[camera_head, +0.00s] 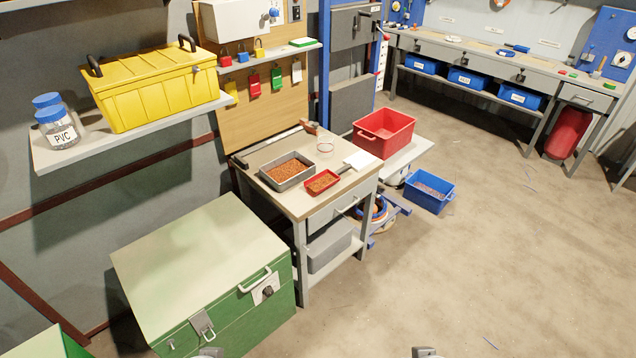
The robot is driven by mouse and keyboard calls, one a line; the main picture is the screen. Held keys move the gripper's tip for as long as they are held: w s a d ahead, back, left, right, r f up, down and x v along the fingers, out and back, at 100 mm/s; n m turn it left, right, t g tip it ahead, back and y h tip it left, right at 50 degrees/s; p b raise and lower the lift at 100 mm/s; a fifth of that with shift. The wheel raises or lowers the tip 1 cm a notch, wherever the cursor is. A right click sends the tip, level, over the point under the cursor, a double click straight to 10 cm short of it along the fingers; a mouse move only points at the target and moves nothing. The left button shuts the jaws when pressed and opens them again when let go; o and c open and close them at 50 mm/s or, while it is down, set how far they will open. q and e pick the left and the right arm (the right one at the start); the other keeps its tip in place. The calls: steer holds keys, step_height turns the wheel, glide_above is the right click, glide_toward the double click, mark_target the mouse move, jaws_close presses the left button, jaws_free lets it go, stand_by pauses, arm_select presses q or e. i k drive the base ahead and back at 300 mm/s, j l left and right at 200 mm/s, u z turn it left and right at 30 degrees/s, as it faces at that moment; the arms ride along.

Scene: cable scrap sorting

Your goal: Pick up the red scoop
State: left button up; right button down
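The red scoop (311,188) lies on the small workbench (287,206), a shallow red pan with copper-coloured granules in it. A short dark handle seems to extend from its back right corner toward a white sheet. A grey tray (291,182) of similar granules stands just left of it. Only small grey tips show at the bottom edge, seemingly my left gripper (211,352) and my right gripper (425,352). Both are far from the scoop, and their fingers are cut off by the frame.
A green chest (200,265) stands in front of the workbench on the left. A red bin (383,133) stands behind the workbench on the right, and a blue bin (429,192) sits on the floor. A yellow box (160,90) is on the wall shelf. The floor at right is mostly clear.

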mark_target(319, 183)
steer(key=i+l+u, duration=0.1)
steer(key=u, duration=0.8)
steer(key=i+l+u, duration=0.1)
steer(key=u, duration=0.35)
steer(key=l+u, duration=0.35)
steer(key=l, duration=0.2)
steer(key=l+u, duration=0.35)
steer(key=l, duration=0.25)
steer(key=l+u, duration=0.2)
steer(key=l, duration=0.35)
steer(key=k+l+u, duration=0.2)
steer(key=l, duration=0.3)
steer(key=k+l, duration=0.1)
steer(key=l, duration=1.05)
steer(key=k+l+u, duration=0.1)
steer(key=l, duration=0.45)
steer(key=k+l, duration=0.15)
steer(key=l, duration=0.4)
steer(key=k+l, duration=0.1)
steer(key=l, duration=0.45)
steer(key=l+u, duration=0.05)
